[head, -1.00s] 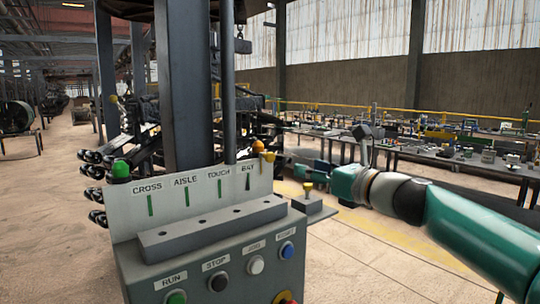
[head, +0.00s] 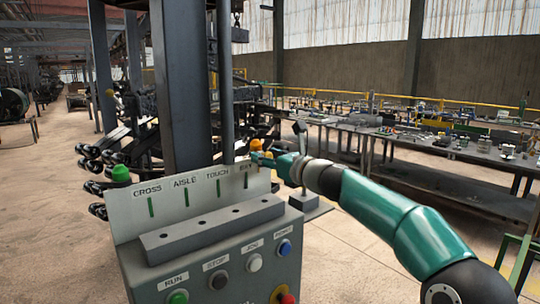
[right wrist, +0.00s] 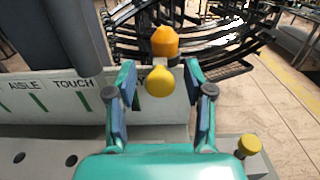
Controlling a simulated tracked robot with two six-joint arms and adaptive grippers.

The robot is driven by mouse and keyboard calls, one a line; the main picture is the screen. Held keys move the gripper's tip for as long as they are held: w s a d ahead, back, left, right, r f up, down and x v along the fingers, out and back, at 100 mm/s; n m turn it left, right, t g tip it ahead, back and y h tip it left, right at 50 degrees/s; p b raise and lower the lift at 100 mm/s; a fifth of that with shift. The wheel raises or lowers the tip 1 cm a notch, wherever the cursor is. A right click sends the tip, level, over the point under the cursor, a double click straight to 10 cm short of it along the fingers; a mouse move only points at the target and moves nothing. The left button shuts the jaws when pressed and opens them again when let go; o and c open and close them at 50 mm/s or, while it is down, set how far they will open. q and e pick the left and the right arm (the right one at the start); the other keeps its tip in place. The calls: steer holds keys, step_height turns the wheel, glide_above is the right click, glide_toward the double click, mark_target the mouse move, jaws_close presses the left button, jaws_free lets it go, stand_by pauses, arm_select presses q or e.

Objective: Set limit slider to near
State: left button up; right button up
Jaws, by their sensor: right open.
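No part is labelled as the limit slider. A yellow knob (right wrist: 160,81) sits at the top right corner of the pale sign plate (right wrist: 60,100), by the BAY label. My right gripper (right wrist: 158,80) is open, its two fingers on either side of this knob, with gaps showing between. In the head view my right gripper (head: 268,161) reaches this corner from the right and partly covers the knob. An orange dome (right wrist: 165,41) stands just behind the knob; it shows too in the head view (head: 256,144). My left gripper is not in view.
The plate reads CROSS, AISLE, TOUCH and BAY, with green marks. Below it, a grey console has RUN (head: 178,297), STOP and other buttons. A green dome (head: 120,174) is at the left corner. A second yellow knob (right wrist: 249,144) stands to the right. A dark column (head: 182,80) rises behind.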

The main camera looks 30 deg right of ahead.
jaws_close()
steer(key=a+b, duration=0.1)
steer(key=a, duration=0.2)
steer(key=shift+s+f, duration=0.1)
steer(key=shift+f, duration=0.05)
stand_by(0.3)
steer(key=shift+c, duration=1.9)
jaws_free()
steer(key=o, duration=0.4)
steer(key=shift+a, duration=0.1)
